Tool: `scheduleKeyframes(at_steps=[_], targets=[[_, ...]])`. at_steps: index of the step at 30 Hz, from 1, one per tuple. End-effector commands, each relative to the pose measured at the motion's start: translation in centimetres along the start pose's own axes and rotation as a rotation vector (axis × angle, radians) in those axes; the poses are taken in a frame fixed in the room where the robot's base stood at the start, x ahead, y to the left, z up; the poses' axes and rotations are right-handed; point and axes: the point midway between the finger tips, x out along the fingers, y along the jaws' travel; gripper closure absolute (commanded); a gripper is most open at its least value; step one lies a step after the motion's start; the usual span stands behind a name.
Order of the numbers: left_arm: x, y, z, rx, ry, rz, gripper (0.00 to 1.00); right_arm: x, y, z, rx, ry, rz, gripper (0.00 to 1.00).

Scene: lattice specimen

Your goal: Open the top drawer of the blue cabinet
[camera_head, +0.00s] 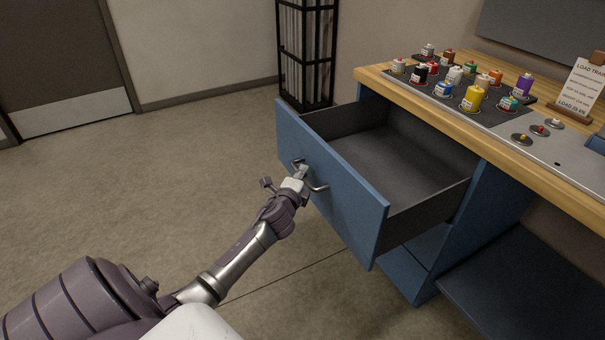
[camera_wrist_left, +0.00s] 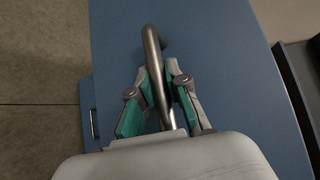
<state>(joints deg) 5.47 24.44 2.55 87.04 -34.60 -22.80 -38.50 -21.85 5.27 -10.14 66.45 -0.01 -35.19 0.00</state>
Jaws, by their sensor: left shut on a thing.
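The top drawer (camera_head: 335,185) of the blue cabinet (camera_head: 495,205) stands pulled far out, its grey inside empty where I can see it. Its blue front carries a curved metal handle (camera_head: 318,187). My left gripper (camera_head: 300,174) is at the handle and shut on it. In the left wrist view the two fingers (camera_wrist_left: 161,82) close around the handle bar (camera_wrist_left: 152,50), in front of the blue drawer front (camera_wrist_left: 220,60). My right gripper is in neither view.
A wooden worktop (camera_head: 445,108) above the cabinet holds several coloured jars on a dark mat, and a sign (camera_head: 580,88). A lower drawer (camera_head: 405,277) sits beneath, shut. A black-framed lamp (camera_head: 307,50) stands behind. The floor (camera_head: 190,150) at the left is clear.

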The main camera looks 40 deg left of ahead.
Motion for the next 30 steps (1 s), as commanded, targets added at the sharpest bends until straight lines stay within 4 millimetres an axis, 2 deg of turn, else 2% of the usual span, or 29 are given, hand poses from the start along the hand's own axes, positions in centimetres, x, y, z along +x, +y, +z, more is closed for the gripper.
scheduleKeyframes(at_steps=[7, 8, 12, 23, 26, 30], targets=[[0.0, 0.1, 0.0, 0.001, 0.001, 0.001, 1.00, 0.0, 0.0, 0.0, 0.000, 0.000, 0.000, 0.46], [0.0, 0.1, 0.0, 0.001, 0.001, 0.001, 0.83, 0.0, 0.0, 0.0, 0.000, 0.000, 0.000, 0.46], [0.0, 0.1, 0.0, 0.000, 0.001, 0.001, 0.60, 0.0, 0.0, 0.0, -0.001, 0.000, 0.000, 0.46], [-0.3, 0.1, 0.0, 0.001, 0.000, 0.000, 0.59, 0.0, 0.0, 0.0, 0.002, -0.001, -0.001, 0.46], [-1.2, 0.1, 0.0, 0.001, 0.001, 0.001, 0.59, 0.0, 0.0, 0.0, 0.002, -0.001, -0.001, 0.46], [-3.9, 0.2, 0.0, 0.001, 0.002, 0.002, 0.59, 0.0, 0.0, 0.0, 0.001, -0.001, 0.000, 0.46]])
